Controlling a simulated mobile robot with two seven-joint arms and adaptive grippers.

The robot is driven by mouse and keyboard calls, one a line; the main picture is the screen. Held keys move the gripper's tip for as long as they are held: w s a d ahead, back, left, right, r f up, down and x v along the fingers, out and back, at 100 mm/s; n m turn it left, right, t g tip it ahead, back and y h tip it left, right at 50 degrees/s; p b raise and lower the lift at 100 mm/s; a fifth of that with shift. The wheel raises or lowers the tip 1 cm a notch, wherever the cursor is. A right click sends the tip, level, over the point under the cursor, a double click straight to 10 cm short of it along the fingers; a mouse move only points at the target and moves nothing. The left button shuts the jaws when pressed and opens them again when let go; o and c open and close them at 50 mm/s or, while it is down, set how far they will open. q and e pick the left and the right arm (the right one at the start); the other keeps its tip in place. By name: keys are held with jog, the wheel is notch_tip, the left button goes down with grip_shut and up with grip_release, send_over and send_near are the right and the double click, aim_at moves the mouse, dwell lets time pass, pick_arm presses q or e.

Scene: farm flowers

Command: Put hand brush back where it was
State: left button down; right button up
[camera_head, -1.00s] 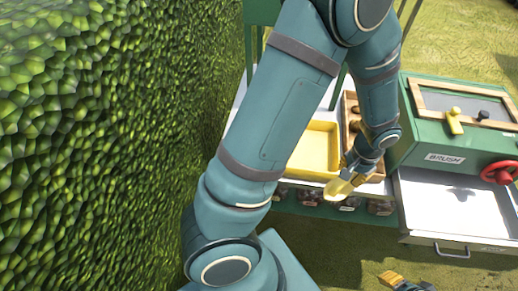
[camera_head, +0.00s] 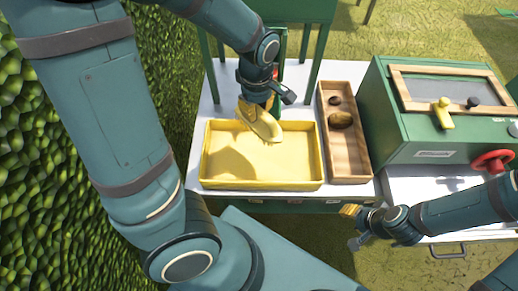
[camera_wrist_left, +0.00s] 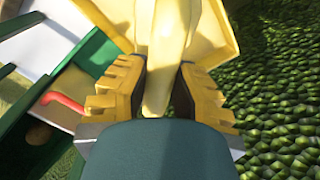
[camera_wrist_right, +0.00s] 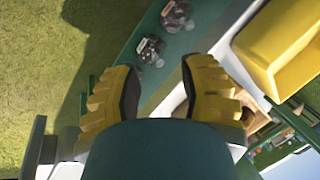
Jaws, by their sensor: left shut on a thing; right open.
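My left gripper (camera_head: 258,106) is shut on a yellow handled thing (camera_head: 262,124), which looks like the hand brush; no bristles can be made out. It hangs at the back of a shallow yellow tray (camera_head: 222,184) and casts a shadow in it; whether it touches the tray I cannot tell. In the left wrist view its yellow handle (camera_wrist_left: 160,70) lies between the two fingers. My right gripper (camera_head: 352,220) is open and empty in front of the table, near its right front corner; it also shows in the right wrist view (camera_wrist_right: 160,85).
A wooden tray (camera_head: 362,165) with dark round things stands right of the yellow tray on the white table (camera_head: 198,140). Further right is a green box (camera_head: 385,120) with a red wheel (camera_head: 492,162) and an open drawer (camera_head: 400,190) below. A leafy hedge (camera_head: 30,190) borders the left.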

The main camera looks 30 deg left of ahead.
aim_at(257, 121)
pick_arm(q)
jog(key=shift+s+f+b, duration=0.1)
jog(key=shift+f+b, duration=2.85)
jog(key=shift+f, duration=5.9)
jog(key=shift+f, duration=0.15)
jog(key=c, duration=0.9)
grip_release()
jog(key=shift+r, duration=0.55)
notch_tip(257, 121, up, 11)
jog(key=p, duration=0.4)
jog(key=shift+r, duration=0.15)
